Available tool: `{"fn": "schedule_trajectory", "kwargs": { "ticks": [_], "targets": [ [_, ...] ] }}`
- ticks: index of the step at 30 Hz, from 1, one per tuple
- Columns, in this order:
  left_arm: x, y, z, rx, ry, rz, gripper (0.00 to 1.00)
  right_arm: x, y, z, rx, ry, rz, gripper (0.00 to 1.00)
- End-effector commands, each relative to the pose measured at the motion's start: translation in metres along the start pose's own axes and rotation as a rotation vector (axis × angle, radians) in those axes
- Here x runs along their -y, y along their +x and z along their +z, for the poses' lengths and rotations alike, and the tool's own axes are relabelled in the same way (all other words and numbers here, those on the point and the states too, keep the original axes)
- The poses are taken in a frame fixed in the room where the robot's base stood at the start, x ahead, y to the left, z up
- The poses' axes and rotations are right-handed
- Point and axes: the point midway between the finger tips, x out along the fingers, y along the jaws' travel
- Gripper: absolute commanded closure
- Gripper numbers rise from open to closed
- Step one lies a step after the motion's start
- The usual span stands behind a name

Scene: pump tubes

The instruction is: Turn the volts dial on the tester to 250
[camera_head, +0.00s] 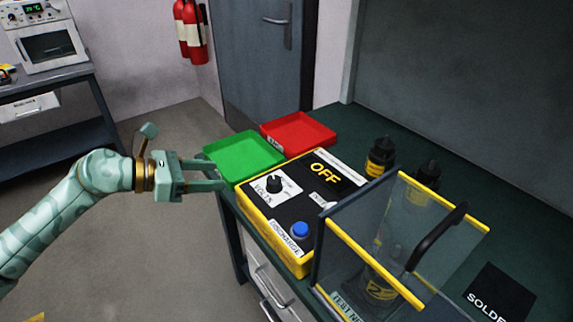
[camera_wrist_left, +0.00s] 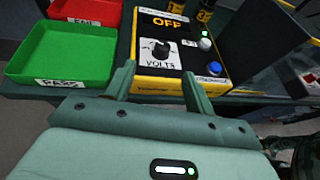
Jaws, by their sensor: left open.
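The tester (camera_head: 295,262) is a yellow and black box on the bench, and its display (camera_head: 326,173) reads OFF. The black volts dial (camera_head: 274,183) sits on a white label on its top. The dial also shows in the left wrist view (camera_wrist_left: 160,49), just beyond the fingertips. A blue discharge button (camera_head: 300,229) is nearer the box's front. My left gripper (camera_head: 222,174) is open and empty, left of the tester, with its fingers pointing toward the dial and apart from it. It also shows in the left wrist view (camera_wrist_left: 158,75). My right gripper is not in view.
A green tray (camera_head: 243,157) and a red tray (camera_head: 298,132) lie behind the tester. A clear guard (camera_head: 395,240) with yellow edges and a black handle stands to its right. Black tubes (camera_head: 380,157) stand behind the guard.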

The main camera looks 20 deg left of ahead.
Motion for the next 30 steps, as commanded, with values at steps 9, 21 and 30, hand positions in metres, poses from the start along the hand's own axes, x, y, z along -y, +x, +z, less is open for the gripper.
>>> {"fn": "schedule_trajectory", "kwargs": {
  "ticks": [9, 21, 30],
  "targets": [
    [0.003, 0.028, -0.006, -0.017, 0.052, -0.019, 0.46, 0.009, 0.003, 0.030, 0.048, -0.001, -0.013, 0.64],
    [0.004, 0.128, -0.011, -0.018, 0.045, -0.019, 0.46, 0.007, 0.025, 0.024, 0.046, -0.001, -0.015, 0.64],
    [0.004, 0.162, -0.010, -0.020, 0.047, -0.017, 0.46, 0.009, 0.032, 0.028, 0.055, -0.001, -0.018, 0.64]
  ]
}}
